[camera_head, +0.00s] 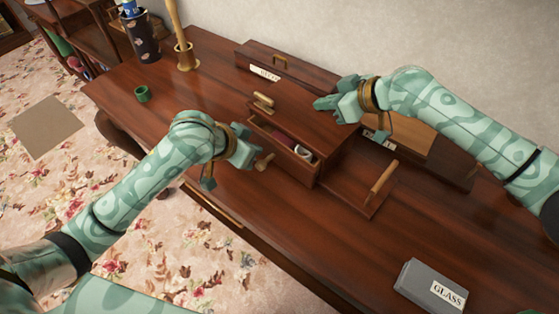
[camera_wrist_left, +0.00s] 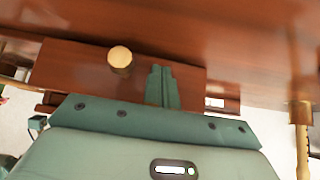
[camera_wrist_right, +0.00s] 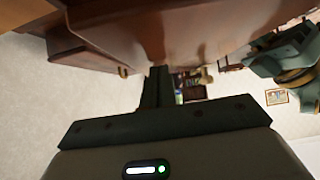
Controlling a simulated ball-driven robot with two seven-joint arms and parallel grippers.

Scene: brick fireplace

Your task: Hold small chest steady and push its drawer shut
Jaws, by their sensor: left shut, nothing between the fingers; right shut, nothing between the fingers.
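The small dark-wood chest (camera_head: 318,128) stands on the table, with its drawer (camera_head: 297,163) partly pulled out. Something red and something white show inside the drawer. My left gripper (camera_head: 252,157) is shut and empty in front of the drawer, beside its round knob (camera_head: 265,162). In the left wrist view its closed fingers (camera_wrist_left: 163,78) point at the drawer front, right of the brass knob (camera_wrist_left: 120,60); contact cannot be told. My right gripper (camera_head: 318,103) is shut and empty at the chest's far side. The right wrist view shows its closed fingers (camera_wrist_right: 156,78) close to dark wood.
A long box (camera_head: 300,68) with a brass handle lies behind the chest by the wall. A wooden piece with a light handle (camera_head: 378,182) lies at its right.

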